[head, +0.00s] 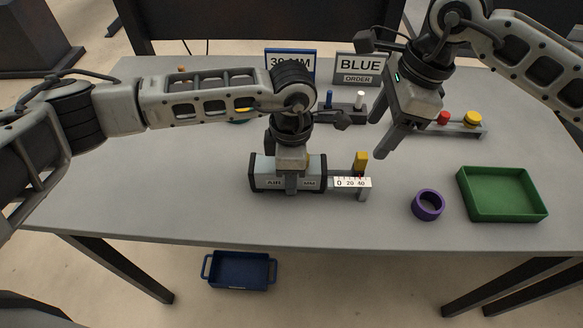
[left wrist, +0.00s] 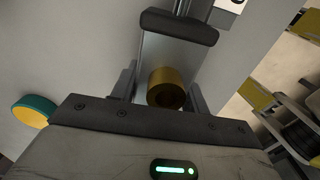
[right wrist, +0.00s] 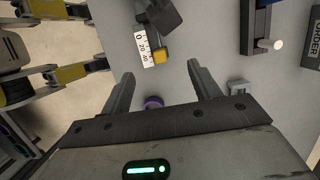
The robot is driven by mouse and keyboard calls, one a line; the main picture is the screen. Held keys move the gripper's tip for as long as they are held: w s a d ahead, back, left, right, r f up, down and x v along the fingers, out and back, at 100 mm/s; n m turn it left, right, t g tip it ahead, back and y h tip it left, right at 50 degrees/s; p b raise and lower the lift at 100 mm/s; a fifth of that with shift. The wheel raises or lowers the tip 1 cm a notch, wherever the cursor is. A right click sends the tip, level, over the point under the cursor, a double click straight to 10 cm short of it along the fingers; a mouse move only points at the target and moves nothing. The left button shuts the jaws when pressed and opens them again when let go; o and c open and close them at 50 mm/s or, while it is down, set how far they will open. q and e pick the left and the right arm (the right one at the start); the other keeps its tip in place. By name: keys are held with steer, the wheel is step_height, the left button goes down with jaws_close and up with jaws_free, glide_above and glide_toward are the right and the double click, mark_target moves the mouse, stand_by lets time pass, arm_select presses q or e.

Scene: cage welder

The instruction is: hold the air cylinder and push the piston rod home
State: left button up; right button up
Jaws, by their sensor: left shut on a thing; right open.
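The air cylinder (head: 309,183), a silver body with black end caps, lies on the table. My left gripper (head: 291,180) is shut on its body from above; one finger shows on the front face. In the left wrist view a brass round piece (left wrist: 166,88) shows between the fingers on the cylinder's silver body (left wrist: 155,52). A scale marked 0, 20, 40 (head: 352,183) and a yellow block (head: 361,162) stand off the right end cap. The piston rod is mostly hidden in the head view. My right gripper (head: 377,138) is open and empty, above and right of the yellow block.
A purple ring (head: 428,205) and a green tray (head: 502,216) are at the right. Behind stand a "30 MM" sign, a "BLUE ORDER" sign (head: 360,66), a rack with pegs and a panel with red and yellow buttons (head: 472,119). A blue bin (head: 239,285) is on the floor.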

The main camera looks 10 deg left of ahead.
mark_target(362, 155)
steer(key=x, duration=0.7)
steer(key=shift+f, duration=0.15)
steer(key=shift+a, duration=0.1)
steer(key=c, duration=1.2)
